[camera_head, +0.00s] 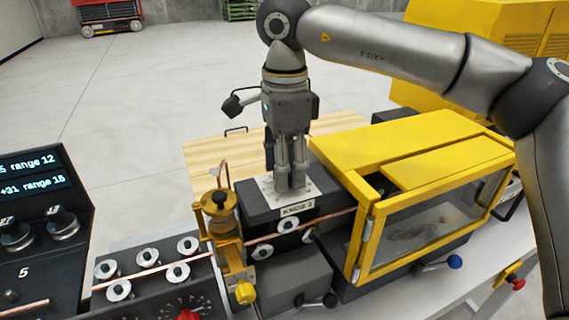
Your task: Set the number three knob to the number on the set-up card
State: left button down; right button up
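The label "KNOB 3" (297,209) is on the front of a dark block with a pale plate (268,190) on top. My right gripper (292,184) points straight down over this plate, with its fingertips at or just above it. The fingers look close together. The number three knob itself is hidden behind or between the fingers, so I cannot tell whether they touch it. Its scale cannot be read. I see no set-up card in this view. My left gripper is out of view.
A copper tube (262,239) runs through rollers (148,257) and a yellow-brass fixture (228,240). A yellow guarded box (385,160) stands close right of the gripper. A dark console (35,205) with displays and knobs is at left. A wooden board (215,155) lies behind.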

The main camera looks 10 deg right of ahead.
jog(key=c, duration=0.4)
jog(key=shift+c, duration=0.4)
jog(key=shift+f+m+b, duration=0.2)
jog(key=shift+m+b, duration=0.75)
jog(key=shift+m, duration=0.15)
jog(key=m+b, duration=0.1)
jog(key=m, duration=0.1)
jog(key=shift+w+m+b, duration=0.1)
jog(key=shift+m+b, duration=0.2)
jog(key=shift+m, duration=0.1)
jog(key=m+b, duration=0.2)
jog(key=m, duration=0.3)
jog(key=m+b, duration=0.1)
jog(key=m, duration=0.2)
jog(key=m+b, duration=0.1)
jog(key=m, duration=0.1)
jog(key=shift+w+d+r+m, duration=0.1)
jog(key=shift+r+m, duration=0.05)
jog(key=shift+m, duration=0.25)
